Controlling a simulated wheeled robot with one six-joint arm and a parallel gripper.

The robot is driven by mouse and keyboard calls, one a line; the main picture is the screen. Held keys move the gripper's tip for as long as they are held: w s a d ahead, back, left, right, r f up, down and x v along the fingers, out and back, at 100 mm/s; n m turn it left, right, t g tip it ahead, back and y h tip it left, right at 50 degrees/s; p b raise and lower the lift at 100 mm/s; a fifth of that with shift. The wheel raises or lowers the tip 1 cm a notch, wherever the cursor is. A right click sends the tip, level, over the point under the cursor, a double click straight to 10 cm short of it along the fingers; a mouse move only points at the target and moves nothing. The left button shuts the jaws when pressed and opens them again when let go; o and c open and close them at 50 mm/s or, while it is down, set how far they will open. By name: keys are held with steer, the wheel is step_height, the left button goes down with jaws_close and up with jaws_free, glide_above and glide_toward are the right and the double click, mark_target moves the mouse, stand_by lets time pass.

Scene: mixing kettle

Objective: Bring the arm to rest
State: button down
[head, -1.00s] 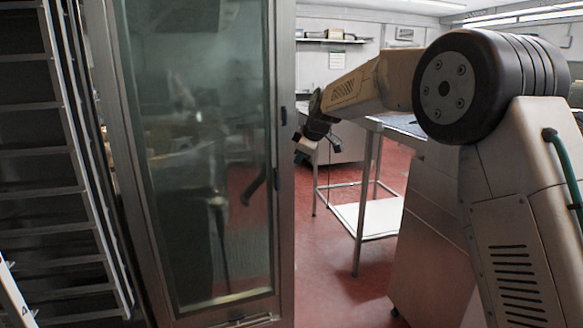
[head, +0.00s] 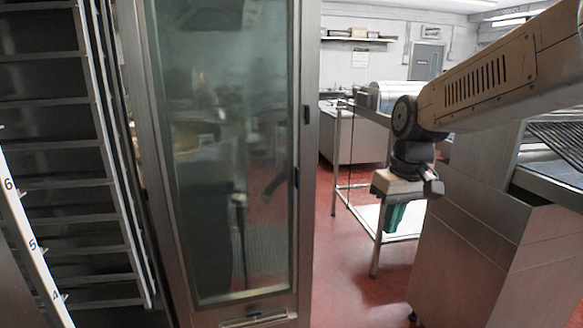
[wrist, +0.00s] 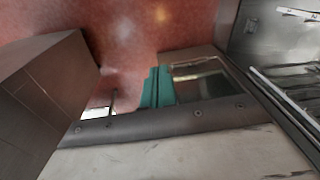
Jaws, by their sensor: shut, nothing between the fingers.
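My arm comes in from the right in the head view. Its pale link runs left and slightly down to a dark wrist joint. My gripper (head: 393,218) hangs below that joint, its green fingers pointing down over the red floor, to the left of the steel cabinet. The fingers also show in the wrist view (wrist: 156,87), close together, shut and empty. The gripper appears apart from everything around it.
A glass-doored steel cabinet (head: 228,160) stands left of centre, with a shelf rack (head: 45,149) beside it. A steel cabinet (head: 470,245) stands at the right, under my arm. Red floor (head: 340,285) lies open between them. A low white shelf (head: 405,222) is behind the gripper.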

steer(key=s+d+m, duration=0.2)
steer(key=s+d, duration=0.1)
steer(key=s, duration=0.9)
steer(key=s+d+f+m+h, duration=0.1)
steer(key=s+d, duration=0.2)
steer(key=s, duration=1)
steer(key=shift+s+d+m+t, duration=0.2)
steer(key=shift+d+m+t, duration=0.05)
steer(key=shift+m+t, duration=0.15)
